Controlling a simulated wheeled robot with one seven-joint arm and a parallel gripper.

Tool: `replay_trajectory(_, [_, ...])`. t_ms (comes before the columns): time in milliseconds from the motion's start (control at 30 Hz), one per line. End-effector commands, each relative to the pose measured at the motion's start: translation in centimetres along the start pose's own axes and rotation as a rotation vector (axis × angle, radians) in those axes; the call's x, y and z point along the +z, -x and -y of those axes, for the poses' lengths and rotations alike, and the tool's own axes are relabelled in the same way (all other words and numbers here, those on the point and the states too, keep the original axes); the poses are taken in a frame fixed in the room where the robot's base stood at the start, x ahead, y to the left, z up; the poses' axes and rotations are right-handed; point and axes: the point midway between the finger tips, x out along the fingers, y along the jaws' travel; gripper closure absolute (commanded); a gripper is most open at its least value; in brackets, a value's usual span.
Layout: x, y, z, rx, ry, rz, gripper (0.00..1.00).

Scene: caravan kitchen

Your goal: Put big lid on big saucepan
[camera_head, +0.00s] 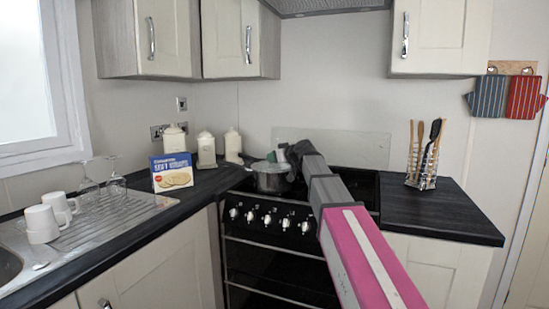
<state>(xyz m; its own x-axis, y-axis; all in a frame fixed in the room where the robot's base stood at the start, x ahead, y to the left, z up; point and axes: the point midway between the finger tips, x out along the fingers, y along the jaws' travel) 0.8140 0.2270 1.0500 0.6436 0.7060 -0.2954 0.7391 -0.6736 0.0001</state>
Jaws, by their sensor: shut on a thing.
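The lid (262,166) shows as a pale disc at the top of the pan. It looks level; whether it rests on the rim or hovers just above it is too small to tell. My gripper (281,156) is at the lid's top, shut on the lid. My grey and pink arm reaches in from the lower right and hides the pan's right side and part of the stove. The fingertips are small and partly hidden.
The black stove (275,245) has knobs along its front. A blue cracker box (172,173) and several cream canisters (205,150) stand left. A utensil rack (424,165) stands on the right counter (450,215). White mugs (42,222) and glasses are on the drainer. The right counter's front is clear.

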Motion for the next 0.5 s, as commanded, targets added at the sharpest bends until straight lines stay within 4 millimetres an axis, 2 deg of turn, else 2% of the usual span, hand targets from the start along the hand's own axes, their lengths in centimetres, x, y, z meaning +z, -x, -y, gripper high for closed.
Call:
replay_trajectory(67, [0.18,-0.05,0.00,0.000,-0.001,-0.001,1.00])
replay_trajectory(100, [0.18,-0.05,0.01,0.000,0.000,0.000,0.59])
replay_trajectory(167, [0.17,-0.05,0.00,0.000,0.000,0.000,0.43])
replay_trajectory(500, [-0.08,0.01,-0.01,0.000,0.000,0.000,0.43])
